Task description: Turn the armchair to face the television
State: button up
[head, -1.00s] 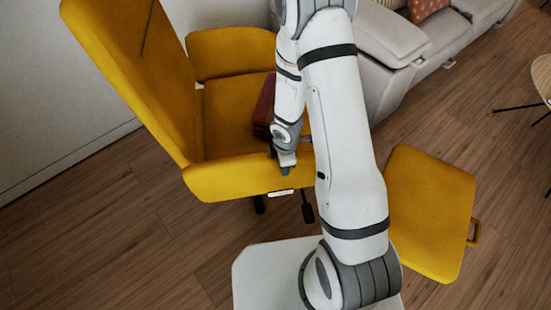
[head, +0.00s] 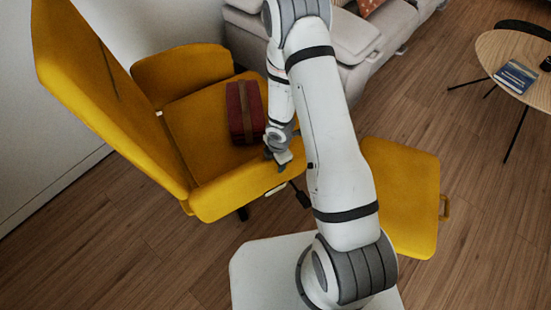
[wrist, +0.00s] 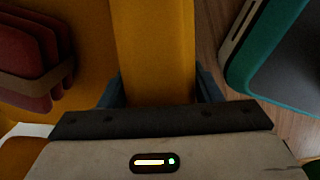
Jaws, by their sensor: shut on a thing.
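The yellow armchair (head: 188,120) stands at the left in the head view. Its tall back is at the left and its open front faces right. My gripper (head: 282,163) is at the front end of the near armrest (head: 245,187). In the wrist view my gripper (wrist: 158,98) is shut around a yellow strip of the chair (wrist: 155,50), one finger on each side. A dark red case with a tan strap (head: 245,110) lies on the seat. It also shows at the left of the wrist view (wrist: 30,55). No television is in view.
A yellow footstool (head: 405,180) with a side handle is right of my arm. A light grey sofa (head: 355,50) is behind. A round wooden table (head: 530,95) with a blue book (head: 515,77) stands at right. A wall is close behind the chair. Wood floor is clear at lower right.

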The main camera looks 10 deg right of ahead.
jog(key=shift+w+a+r, duration=0.1)
jog(key=shift+w, duration=0.1)
jog(key=o, duration=1.4)
jog(key=shift+s, duration=0.2)
jog(key=r+p, duration=0.4)
jog(key=r, duration=0.1)
jog(key=s+r+p, duration=0.1)
jog(key=r+p, duration=0.1)
jog(key=shift+d+r, duration=0.2)
jog(key=shift+r, duration=0.1)
jog(key=shift+w, duration=0.1)
